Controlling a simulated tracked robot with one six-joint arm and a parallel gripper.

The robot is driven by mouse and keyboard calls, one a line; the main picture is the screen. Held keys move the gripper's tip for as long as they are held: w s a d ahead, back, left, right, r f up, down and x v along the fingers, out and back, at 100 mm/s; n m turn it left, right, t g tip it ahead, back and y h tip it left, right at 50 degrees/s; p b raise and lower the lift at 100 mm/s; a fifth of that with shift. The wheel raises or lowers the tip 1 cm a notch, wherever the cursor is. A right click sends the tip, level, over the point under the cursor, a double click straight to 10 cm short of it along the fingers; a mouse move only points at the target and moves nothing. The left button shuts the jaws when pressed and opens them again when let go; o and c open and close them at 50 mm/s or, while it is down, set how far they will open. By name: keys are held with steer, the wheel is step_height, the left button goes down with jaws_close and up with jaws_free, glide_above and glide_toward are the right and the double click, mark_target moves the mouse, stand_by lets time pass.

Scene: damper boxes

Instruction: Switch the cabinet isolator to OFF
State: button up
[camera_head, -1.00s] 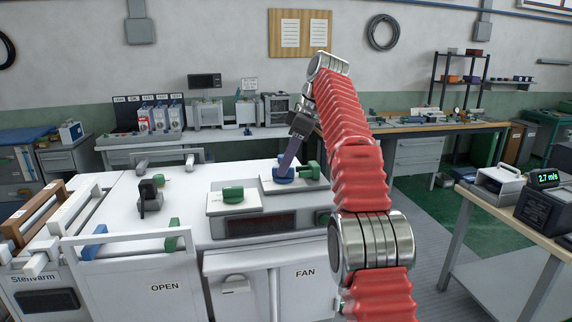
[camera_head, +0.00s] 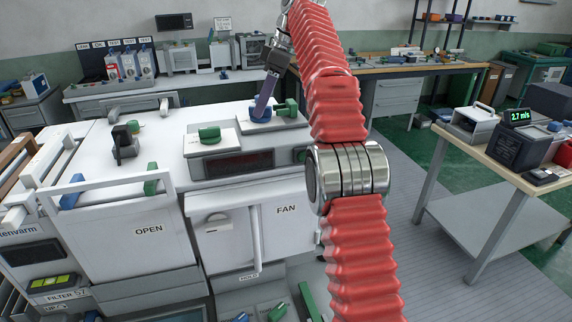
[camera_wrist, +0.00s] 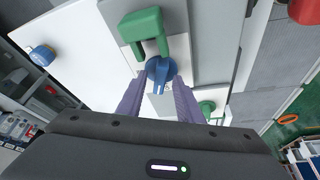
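A blue rotary knob (camera_head: 262,113) sits on a white plate on top of the white cabinet, with a green handle (camera_head: 288,108) beside it. In the wrist view the blue knob (camera_wrist: 160,72) lies between the two purple fingers of my gripper (camera_wrist: 161,80). The fingers stand apart around its narrow grip, with small gaps visible on both sides. The green handle (camera_wrist: 143,28) is just beyond the fingertips. In the head view my gripper (camera_head: 264,104) reaches down to the knob and partly hides it. No label naming the isolator is readable.
Another green knob (camera_head: 209,134) and a black lever (camera_head: 124,140) stand on the cabinet top to the left. An OPEN panel (camera_head: 120,228) and a FAN door (camera_head: 228,225) are on the front. A table with a meter (camera_head: 518,117) stands at right.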

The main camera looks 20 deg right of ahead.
steer(key=shift+s+r+m, duration=0.1)
steer(key=shift+m, duration=0.7)
steer(key=shift+s+a+m+t+h, duration=0.1)
steer(key=shift+m+t+h, duration=0.25)
steer(key=shift+m, duration=0.5)
steer(key=shift+a+m+t+h, duration=0.1)
steer(key=shift+m+t+h, duration=0.2)
steer(key=shift+m, duration=0.55)
steer(key=m+h, duration=0.1)
steer(key=m, duration=0.2)
steer(key=m+t+h, duration=0.1)
steer(key=m, duration=0.1)
steer(key=shift+a+m, duration=0.1)
steer(key=shift+m, duration=0.3)
steer(key=v, duration=1.3)
steer(key=shift+s+r, duration=0.3)
steer(key=shift+s, duration=0.05)
steer(key=shift+s+t, duration=0.15)
steer(key=shift+t, duration=0.2)
steer(key=shift+s+f+m+t, duration=0.25)
steer(key=shift+s+m+t, duration=0.05)
steer(key=shift+s+t, duration=0.1)
